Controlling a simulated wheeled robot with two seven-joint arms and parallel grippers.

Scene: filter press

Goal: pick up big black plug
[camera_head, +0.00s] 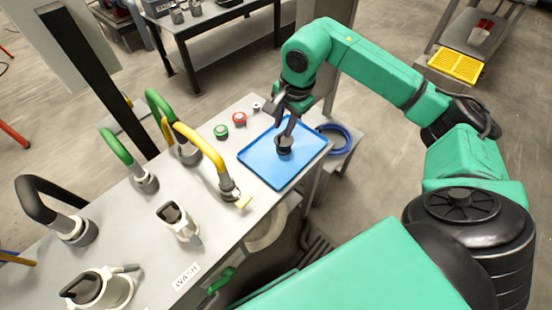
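The big black plug (284,146) stands on the blue tray (258,164) at the right end of the grey bench. My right gripper (290,122) hangs directly above it, with its dark fingers pointing down at the plug's top. The fingers and the plug's upper part overlap and are both dark, so I cannot tell whether the fingers are closed on it. The plug's base appears to be on or just above the tray. My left gripper is not in view.
Left of the tray are a green button (221,131), a red button (239,118) and a yellow hose (205,148). Green hoses (117,146) and a black hose (35,203) stand further left. A blue hose coil (338,138) lies right of the tray.

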